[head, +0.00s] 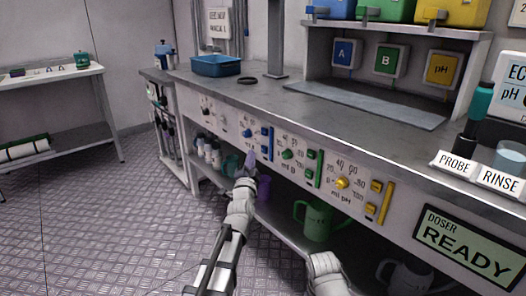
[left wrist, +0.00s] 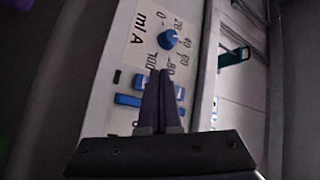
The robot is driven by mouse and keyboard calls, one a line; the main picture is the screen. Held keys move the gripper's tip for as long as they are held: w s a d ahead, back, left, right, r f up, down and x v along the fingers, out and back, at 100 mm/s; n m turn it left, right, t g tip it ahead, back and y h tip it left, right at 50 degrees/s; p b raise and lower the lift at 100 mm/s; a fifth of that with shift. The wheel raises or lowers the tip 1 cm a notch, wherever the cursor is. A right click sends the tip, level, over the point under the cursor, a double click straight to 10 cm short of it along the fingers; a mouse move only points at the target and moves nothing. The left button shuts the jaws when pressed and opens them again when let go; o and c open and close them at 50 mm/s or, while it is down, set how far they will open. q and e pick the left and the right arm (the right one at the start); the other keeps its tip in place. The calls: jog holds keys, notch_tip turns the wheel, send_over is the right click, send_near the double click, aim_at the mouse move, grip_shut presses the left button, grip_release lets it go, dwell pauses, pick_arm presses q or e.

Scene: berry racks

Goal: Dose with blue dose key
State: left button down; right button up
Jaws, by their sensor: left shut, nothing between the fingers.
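The blue "ml A" dosing panel is on the bench front, with a round blue dial (head: 246,132) that also shows in the left wrist view (left wrist: 169,39). Blue key-like pieces (head: 265,131) sit to the right of the dial. In the left wrist view a blue piece (left wrist: 178,92) is partly hidden behind my fingers, and a long blue bar (left wrist: 130,100) lies beside it. My left gripper (head: 250,158) is shut and empty in front of this panel; its dark fingers (left wrist: 158,75) point at the blue pieces. I cannot tell whether they touch. My right gripper is not in view.
Green (head: 288,154) and yellow (head: 342,183) dials sit further right on the bench front. A green jug (head: 315,220) stands on the shelf below. The doser display (head: 464,247) reads READY. The floor at left is clear.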

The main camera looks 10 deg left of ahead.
aim_at(261, 147)
pick_arm(q)
jog(key=shift+w+d, duration=0.65)
jog(key=shift+w, duration=0.2)
dwell(1.6)
jog(key=shift+w+d, duration=0.3)
jog(key=shift+w+d, duration=0.25)
jog(key=shift+w, duration=0.1)
dwell(0.8)
jog(key=shift+s, duration=0.1)
jog(key=shift+s+a, duration=0.55)
jog(key=shift+s, duration=0.05)
dwell(0.3)
jog(key=shift+s+a, duration=0.75)
jog(key=shift+s, duration=0.25)
jog(key=shift+s+a, duration=0.75)
jog(key=shift+s, duration=0.2)
